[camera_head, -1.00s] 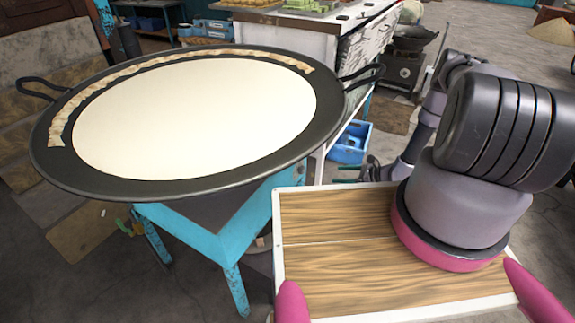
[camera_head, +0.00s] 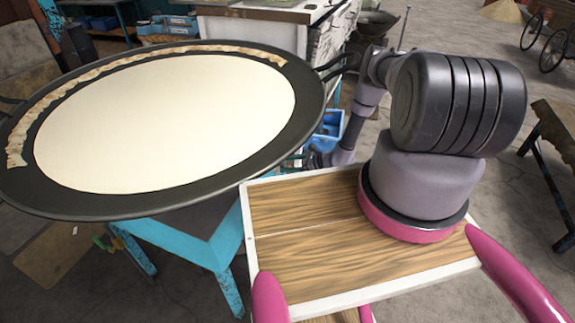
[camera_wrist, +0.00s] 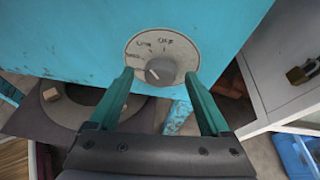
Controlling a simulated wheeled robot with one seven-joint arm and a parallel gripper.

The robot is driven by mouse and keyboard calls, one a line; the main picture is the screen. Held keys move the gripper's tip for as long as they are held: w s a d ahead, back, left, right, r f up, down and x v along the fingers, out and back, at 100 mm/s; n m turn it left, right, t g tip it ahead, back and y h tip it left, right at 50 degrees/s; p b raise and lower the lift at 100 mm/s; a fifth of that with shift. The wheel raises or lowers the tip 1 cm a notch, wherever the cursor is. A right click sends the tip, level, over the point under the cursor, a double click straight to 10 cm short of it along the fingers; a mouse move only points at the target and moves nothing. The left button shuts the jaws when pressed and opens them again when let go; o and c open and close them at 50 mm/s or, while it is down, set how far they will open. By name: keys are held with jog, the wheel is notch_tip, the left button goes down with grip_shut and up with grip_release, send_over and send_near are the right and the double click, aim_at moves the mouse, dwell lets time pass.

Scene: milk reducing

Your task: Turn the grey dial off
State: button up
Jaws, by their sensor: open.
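The grey dial (camera_wrist: 160,71) is a round knob on a pale, marked disc on the front of a worn blue panel (camera_wrist: 80,30), in the wrist view. "OFF" is lettered above the knob and other lettering lies to its left; the knob's exact setting is too small to read surely. My gripper (camera_wrist: 158,76) is open, with one teal finger to each side of the knob in the picture. Whether the fingertips touch it cannot be told. In the head view my gripper (camera_head: 300,160) is small and partly hidden near the pan's right edge; the dial is hidden there.
A large black pan (camera_head: 95,205) with a pale sheet of milk stands on a blue frame (camera_head: 205,250). Its side handle (camera_head: 340,66) sticks out above my gripper. A blue crate (camera_head: 325,128) and a white cabinet (camera_wrist: 270,60) stand to the right.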

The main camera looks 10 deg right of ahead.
jog(key=shift+w+a+f, duration=0.15)
jog(key=shift+w+a, duration=0.05)
jog(key=shift+a, duration=0.1)
grip_shut()
jog(key=shift+w+d+f+m+g+y, duration=0.1)
jog(key=shift+m+g+y, duration=0.55)
jog(key=shift+m, duration=0.7)
jog(key=shift+w+d+f+m+g+y, duration=0.1)
jog(key=shift+m+g+y, duration=0.55)
jog(key=shift+m, duration=0.7)
